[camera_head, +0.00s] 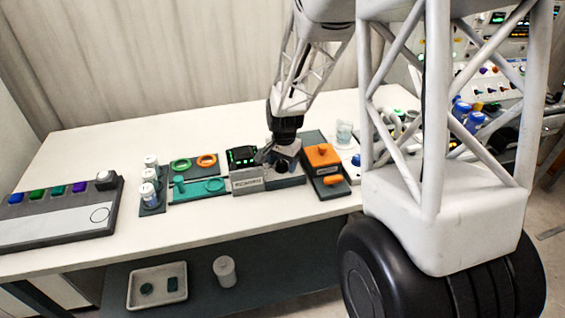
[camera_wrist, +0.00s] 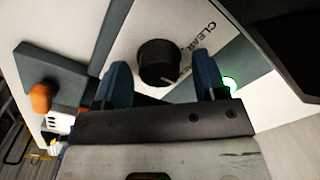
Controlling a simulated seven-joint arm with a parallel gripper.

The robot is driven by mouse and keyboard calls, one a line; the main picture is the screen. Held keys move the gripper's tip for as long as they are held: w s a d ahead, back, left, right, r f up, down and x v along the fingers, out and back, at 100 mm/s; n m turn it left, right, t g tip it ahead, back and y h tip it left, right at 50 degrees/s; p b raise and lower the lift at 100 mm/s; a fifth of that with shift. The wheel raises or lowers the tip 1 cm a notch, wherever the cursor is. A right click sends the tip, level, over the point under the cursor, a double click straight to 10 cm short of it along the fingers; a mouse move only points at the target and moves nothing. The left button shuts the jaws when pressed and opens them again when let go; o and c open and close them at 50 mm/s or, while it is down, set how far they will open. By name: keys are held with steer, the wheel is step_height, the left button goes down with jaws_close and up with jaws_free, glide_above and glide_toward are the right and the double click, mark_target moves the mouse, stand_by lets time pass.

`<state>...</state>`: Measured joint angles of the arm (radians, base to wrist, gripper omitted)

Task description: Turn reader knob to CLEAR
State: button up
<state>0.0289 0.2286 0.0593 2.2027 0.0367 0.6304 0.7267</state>
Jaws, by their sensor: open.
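The reader knob (camera_wrist: 157,61) is a round black knob on a pale panel in the wrist view. A thin light mark shows near its lower right edge. The printed word CLEAR (camera_wrist: 196,40) is on the panel to the right of the knob. My gripper (camera_wrist: 161,80) is open, with one blue finger on each side of the knob; I cannot tell whether either touches it. In the head view my gripper (camera_head: 281,160) is down at the reader (camera_head: 245,181), beside its dark green-lit display (camera_head: 242,155), and largely hides the knob there.
A dark block with orange parts (camera_head: 322,156) stands just right of my gripper. A glass beaker (camera_head: 344,133) is at the right. The front table strip is clear.

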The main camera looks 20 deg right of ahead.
steer(key=shift+c, duration=0.3)
steer(key=c, duration=0.9)
steer(key=shift+o, duration=0.2)
steer(key=shift+n, duration=0.4)
steer(key=n, duration=0.5)
steer(key=shift+w+a, duration=0.1)
steer(key=n, duration=0.6)
steer(key=shift+a, duration=0.1)
steer(key=o, duration=0.9)
